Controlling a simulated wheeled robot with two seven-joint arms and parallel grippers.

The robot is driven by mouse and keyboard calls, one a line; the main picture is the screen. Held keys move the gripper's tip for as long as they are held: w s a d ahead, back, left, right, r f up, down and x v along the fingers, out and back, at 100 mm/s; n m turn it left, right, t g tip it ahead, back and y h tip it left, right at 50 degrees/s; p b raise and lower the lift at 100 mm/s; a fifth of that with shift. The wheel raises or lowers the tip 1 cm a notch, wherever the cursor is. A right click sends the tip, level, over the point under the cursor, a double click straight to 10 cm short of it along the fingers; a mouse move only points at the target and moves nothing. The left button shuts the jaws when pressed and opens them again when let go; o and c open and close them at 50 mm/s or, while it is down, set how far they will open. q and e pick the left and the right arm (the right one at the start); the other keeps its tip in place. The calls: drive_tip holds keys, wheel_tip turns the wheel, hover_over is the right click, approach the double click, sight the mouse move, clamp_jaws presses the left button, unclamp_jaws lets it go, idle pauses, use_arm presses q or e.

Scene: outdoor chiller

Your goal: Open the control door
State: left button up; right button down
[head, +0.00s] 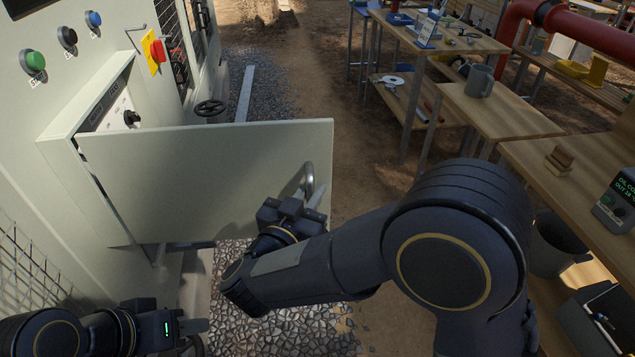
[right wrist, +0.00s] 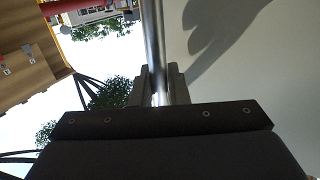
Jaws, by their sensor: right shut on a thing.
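The control door (head: 210,180) is a flat pale panel standing swung out from the grey-green cabinet (head: 50,110), so the control panel (head: 115,105) with a black knob shows behind it. A curved metal handle (head: 309,180) sits near the door's free edge. My right gripper (head: 300,205) is at that handle; in the right wrist view its fingers (right wrist: 158,85) are closed around the handle bar (right wrist: 153,40), beside the pale door face (right wrist: 240,60). My left gripper (head: 190,328) is low at the bottom left, apart from the door; its finger gap is not clear.
Green, black and blue buttons (head: 68,37) and a red switch (head: 157,50) are on the cabinet front. A black handwheel (head: 209,107) stands behind the door. Gravel ground lies below.

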drive_tip(key=shift+s+r, duration=0.1)
drive_tip(key=shift+s, duration=0.5)
drive_tip(key=c, duration=1.5)
unclamp_jaws()
drive_tip(key=shift+a, duration=0.1)
drive_tip(key=b+v, duration=0.1)
drive_tip(key=v, duration=0.6)
drive_tip(key=shift+s, duration=0.35)
drive_tip(key=shift+a, duration=0.1)
